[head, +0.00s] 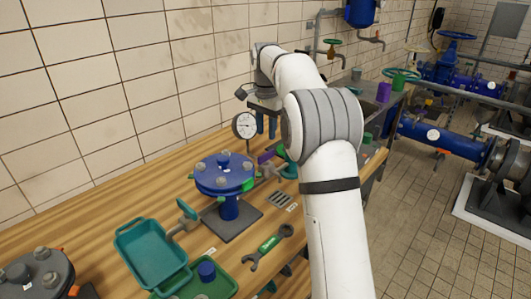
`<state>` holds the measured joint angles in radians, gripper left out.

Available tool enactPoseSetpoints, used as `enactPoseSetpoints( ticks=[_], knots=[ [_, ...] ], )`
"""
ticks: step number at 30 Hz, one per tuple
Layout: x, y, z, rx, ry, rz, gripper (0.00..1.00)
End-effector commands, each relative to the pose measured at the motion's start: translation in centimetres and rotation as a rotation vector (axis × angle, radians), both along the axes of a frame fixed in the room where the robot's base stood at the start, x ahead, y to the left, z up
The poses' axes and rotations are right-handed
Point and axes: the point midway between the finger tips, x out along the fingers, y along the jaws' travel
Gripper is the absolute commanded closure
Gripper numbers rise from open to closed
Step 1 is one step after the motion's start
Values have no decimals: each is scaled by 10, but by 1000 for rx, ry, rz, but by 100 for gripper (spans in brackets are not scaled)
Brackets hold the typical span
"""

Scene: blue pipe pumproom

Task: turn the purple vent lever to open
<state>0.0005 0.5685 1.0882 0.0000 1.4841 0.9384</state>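The purple vent lever (265,157) is a small bar on the bench, just right of the blue flanged vessel (225,173). It lies among small pipe fittings, partly hidden by my arm and the parts around it. My gripper (266,127) points down above and behind the lever, beside the round pressure gauge (245,125).
A teal tray (150,255), a green tray (213,286) and a wrench (268,247) lie on the front bench. A green-handled valve (187,210) sits left of the vessel. The tiled wall (130,90) is close behind. Blue pipework (440,137) stands on the floor at right.

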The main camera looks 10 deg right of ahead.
Motion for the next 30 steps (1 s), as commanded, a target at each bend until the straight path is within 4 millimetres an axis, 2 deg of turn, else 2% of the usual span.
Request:
enactPoseSetpoints(
  ticks=[5,15,20,27,30],
  knots=[
    [2,0,-18,0,4,-9,67],
    [2,1,-69,0,4,-6,67],
    [2,1,-78,0,2,-6,67],
    [2,1,-79,0,1,-5,67],
    [2,2,-79,0,1,-5,75]
  ],
)
